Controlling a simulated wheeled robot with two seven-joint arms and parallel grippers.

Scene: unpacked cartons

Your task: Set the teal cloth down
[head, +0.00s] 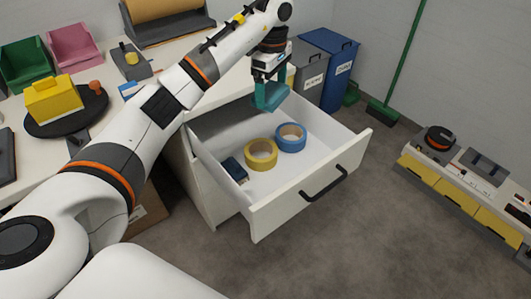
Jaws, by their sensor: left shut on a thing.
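My left gripper (271,82) points down above the back part of an open white drawer (266,211). It is shut on the teal cloth (270,97), which hangs bunched below the jaws. The cloth is above the drawer and appears clear of its floor. My right gripper is not in view.
In the drawer lie a yellow tape roll (261,154), a blue tape roll (291,137) and a small dark blue item (234,170). The drawer's right floor is clear. Bins (327,66) stand behind; a yellow box (53,100) is on the worktop at left.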

